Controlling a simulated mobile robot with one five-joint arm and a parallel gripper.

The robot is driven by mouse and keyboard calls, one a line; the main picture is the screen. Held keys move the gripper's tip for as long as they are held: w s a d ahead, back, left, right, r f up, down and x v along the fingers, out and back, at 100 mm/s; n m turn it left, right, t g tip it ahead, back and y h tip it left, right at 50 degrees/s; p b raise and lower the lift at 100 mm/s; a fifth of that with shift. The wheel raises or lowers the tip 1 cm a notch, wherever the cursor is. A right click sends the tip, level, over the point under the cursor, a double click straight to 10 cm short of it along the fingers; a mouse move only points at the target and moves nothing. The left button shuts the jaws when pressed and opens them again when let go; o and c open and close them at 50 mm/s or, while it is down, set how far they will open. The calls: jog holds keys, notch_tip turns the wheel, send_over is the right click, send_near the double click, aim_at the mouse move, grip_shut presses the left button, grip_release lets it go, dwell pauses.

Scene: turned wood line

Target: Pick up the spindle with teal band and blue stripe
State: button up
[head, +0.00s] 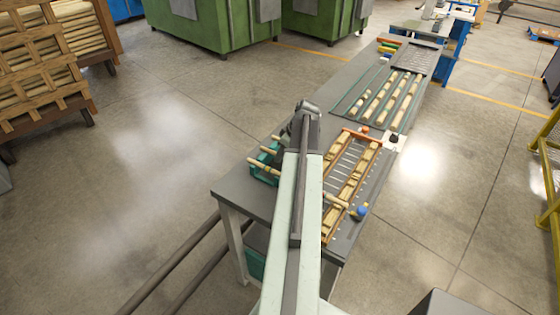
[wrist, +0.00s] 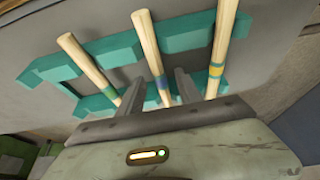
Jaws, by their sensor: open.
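Three pale wood spindles lie across a teal rack (wrist: 185,42) in the wrist view. The middle spindle (wrist: 146,40) has a blue mark on its band and best matches the task, though the band's teal is unclear. The left spindle (wrist: 84,58) has a small greenish band. The right spindle (wrist: 224,35) has a yellow band with a teal edge. My gripper (wrist: 159,80) is open, its two dark fingers on either side of the middle spindle's lower part; contact is unclear. In the head view the teal rack (head: 262,174) stands left of my arm, which partly hides it.
The grey table (head: 232,184) also carries an orange-edged tray (head: 347,131) of wood pieces right of my arm. A blue ball-like knob (head: 361,211) is near its front. Farther back are more rows of spindles (head: 390,95). Open floor lies left of the table.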

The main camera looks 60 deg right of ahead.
jog(key=shift+r, duration=0.1)
grip_shut()
jog(key=shift+r, duration=0.1)
jog(key=shift+r+p, duration=0.2)
jog(key=shift+p, duration=0.1)
jog(key=p+v, duration=0.3)
jog(key=shift+w+r, duration=0.3)
jog(key=shift+r, duration=0.05)
jog(key=s+d, duration=0.1)
jog(key=s, duration=0.4)
jog(key=s+d+p, duration=0.1)
jog(key=s, duration=0.4)
jog(key=s+d+r, duration=0.1)
jog(key=s+d, duration=0.1)
jog(key=s, duration=0.3)
